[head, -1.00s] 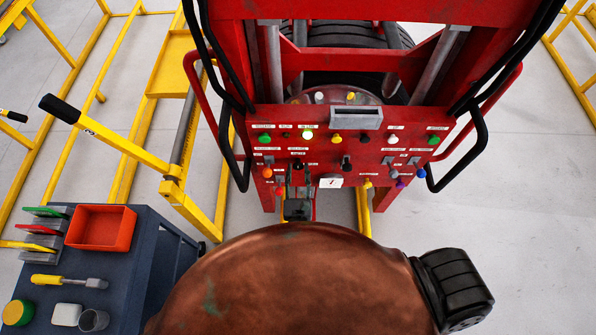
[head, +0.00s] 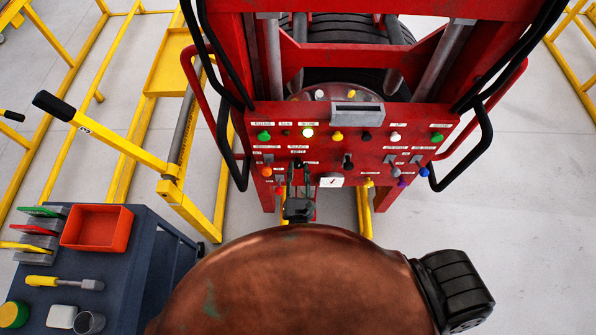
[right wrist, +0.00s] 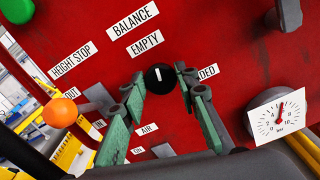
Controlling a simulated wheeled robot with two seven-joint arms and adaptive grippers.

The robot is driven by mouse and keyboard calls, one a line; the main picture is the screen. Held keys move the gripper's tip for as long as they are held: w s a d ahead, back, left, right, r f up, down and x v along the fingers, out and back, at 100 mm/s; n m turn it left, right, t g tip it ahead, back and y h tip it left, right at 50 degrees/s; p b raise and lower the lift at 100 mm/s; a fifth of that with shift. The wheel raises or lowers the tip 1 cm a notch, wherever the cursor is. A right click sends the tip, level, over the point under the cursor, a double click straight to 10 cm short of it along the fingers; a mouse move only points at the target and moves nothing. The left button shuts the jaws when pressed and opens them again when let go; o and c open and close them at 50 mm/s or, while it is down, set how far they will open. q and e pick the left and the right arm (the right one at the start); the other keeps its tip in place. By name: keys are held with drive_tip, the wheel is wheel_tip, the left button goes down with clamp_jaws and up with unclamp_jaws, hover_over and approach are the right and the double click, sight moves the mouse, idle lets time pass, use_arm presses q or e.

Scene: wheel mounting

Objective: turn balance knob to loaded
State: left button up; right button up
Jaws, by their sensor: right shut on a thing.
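The black balance knob (right wrist: 159,77) is on the red panel (right wrist: 225,45), below the BALANCE label (right wrist: 132,19) and the EMPTY label (right wrist: 145,42). Its white mark points roughly up in the right wrist view, toward the EMPTY side. Another label, partly covered by a finger, shows only "DED" (right wrist: 207,72) to the right. My right gripper (right wrist: 161,80) has its green fingers on either side of the knob and is shut on it. In the head view my right gripper (head: 298,172) is at the lower left-middle of the panel. My left gripper is not in view.
An orange knob (right wrist: 60,112) lies left of the fingers and a white pressure gauge (right wrist: 279,114) right of them. Other knobs and switches surround them.

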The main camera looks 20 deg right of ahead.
drive_tip(key=shift+f+m+b, duration=0.3)
drive_tip(key=shift+m+b, duration=0.45)
drive_tip(key=shift+m, duration=0.15)
drive_tip(key=m+b, duration=0.8)
drive_tip(key=m, duration=0.1)
drive_tip(key=shift+d+f, duration=0.1)
drive_tip(key=shift+f, duration=0.05)
drive_tip(key=m+b, duration=0.2)
drive_tip(key=m, duration=0.1)
drive_tip(key=shift+b, duration=0.4)
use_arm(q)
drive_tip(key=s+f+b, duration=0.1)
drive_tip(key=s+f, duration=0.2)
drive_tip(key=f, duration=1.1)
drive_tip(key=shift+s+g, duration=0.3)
use_arm(e)
drive_tip(key=shift+m, duration=0.7)
drive_tip(key=shift+r, duration=0.2)
drive_tip(key=o, duration=1.1)
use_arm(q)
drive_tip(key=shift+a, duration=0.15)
use_arm(e)
drive_tip(key=shift+s, duration=0.15)
